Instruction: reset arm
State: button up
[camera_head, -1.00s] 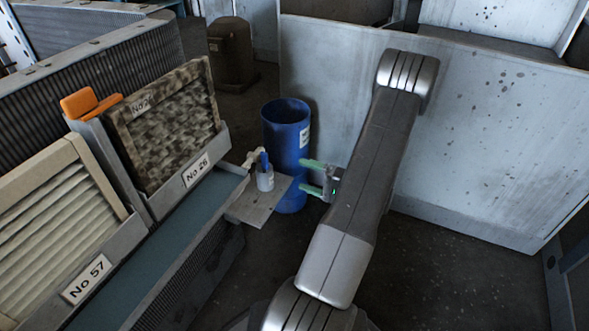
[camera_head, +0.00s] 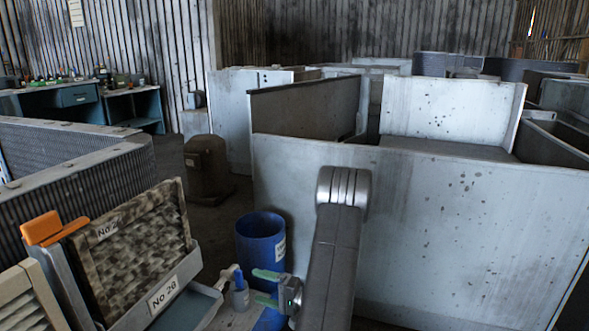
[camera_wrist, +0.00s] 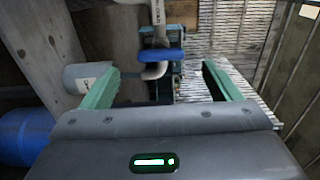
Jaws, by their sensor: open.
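My gripper (camera_head: 266,287) has green fingers and is open, pointing left in the head view. In the wrist view my gripper (camera_wrist: 159,88) has its two fingers spread apart with nothing gripped between them. A small spray bottle (camera_head: 239,294) with a blue and white top stands just left of the fingers on a small shelf. In the wrist view its blue and white top (camera_wrist: 162,55) shows beyond the gap between the fingers. My arm rises in front of a grey panel and hides part of it.
A blue barrel (camera_head: 261,243) stands right behind the gripper. A dirty filter (camera_head: 135,245) labelled No 26 sits in a rack at left, with an orange tool (camera_head: 42,229) beside it. A large grey panel (camera_head: 460,230) fills the right. A workbench (camera_head: 80,97) stands far back left.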

aim_at(242, 282)
jog(key=b+x, duration=0.1)
jog(key=x, duration=0.5)
jog(key=shift+a, duration=0.2)
jog(key=shift+d, duration=0.1)
